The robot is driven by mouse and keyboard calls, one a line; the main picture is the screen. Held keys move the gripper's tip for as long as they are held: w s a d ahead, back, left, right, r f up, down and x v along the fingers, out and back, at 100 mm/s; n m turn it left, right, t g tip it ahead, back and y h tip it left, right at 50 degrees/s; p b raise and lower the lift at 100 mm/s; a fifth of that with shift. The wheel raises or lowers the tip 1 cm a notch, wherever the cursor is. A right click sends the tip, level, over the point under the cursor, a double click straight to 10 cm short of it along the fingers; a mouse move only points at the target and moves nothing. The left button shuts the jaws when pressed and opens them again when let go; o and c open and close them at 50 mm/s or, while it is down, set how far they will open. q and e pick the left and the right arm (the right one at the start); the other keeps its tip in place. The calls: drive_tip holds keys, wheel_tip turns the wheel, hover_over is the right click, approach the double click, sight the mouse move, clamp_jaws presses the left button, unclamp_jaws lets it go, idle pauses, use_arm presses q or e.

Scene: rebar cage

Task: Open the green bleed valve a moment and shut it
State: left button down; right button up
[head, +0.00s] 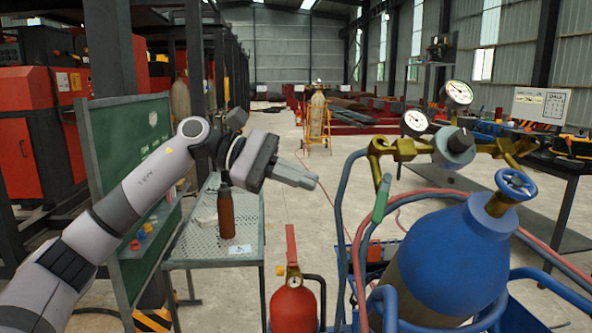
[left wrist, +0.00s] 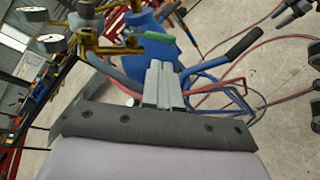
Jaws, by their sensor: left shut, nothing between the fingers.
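The green bleed valve lever (head: 381,198) hangs steeply down from the left part of the brass manifold (head: 405,150), above the blue gas cylinder (head: 455,255). In the left wrist view a green lever (left wrist: 158,37) sticks out from the brass fitting, just beyond my fingertips. My left gripper (head: 312,181) is shut and empty, to the left of the lever in the head view and apart from it. Its closed fingers (left wrist: 160,82) point toward the manifold in the wrist view. My right gripper is not seen in the head view.
Two gauges (head: 458,92) and a blue handwheel (head: 516,184) sit by the manifold. The blue cart frame (head: 341,205) rises close to my left gripper. A red extinguisher (head: 293,304) stands below. A mesh table (head: 200,250) with a brown bottle (head: 226,212) is at the left.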

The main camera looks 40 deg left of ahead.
sight(382, 198)
use_arm(q)
drive_tip(key=p+x, duration=0.2)
drive_tip(key=x, duration=0.8)
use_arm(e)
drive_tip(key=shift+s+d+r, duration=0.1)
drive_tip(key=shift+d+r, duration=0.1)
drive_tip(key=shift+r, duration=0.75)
